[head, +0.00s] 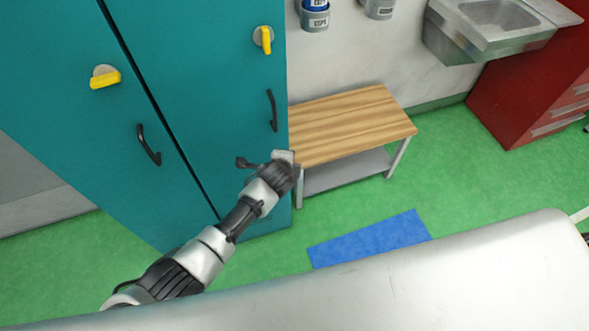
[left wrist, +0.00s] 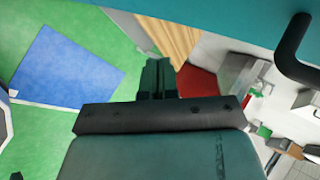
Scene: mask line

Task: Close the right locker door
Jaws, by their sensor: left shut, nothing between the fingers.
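The right locker door (head: 215,75) is a teal panel with a black handle (head: 272,110) and a yellow latch (head: 264,40). It looks flush, or nearly so, with the left locker door (head: 60,75); a thin dark gap runs between them. My left gripper (left wrist: 158,78) is shut and empty. In the head view its arm crosses low in front of the right door, with its end at the door's right edge; the fingertips are hard to make out there. I cannot tell whether it touches the door. In the left wrist view a teal panel (left wrist: 200,12) and black handle (left wrist: 292,50) show close by.
A wooden-topped bench (head: 350,122) stands just right of the locker. A blue floor patch (head: 370,238), a sink (head: 495,25) and a red cabinet (head: 525,95) lie further right. Green floor (head: 460,160) is open between. A pale surface (head: 400,285) fills the lower foreground.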

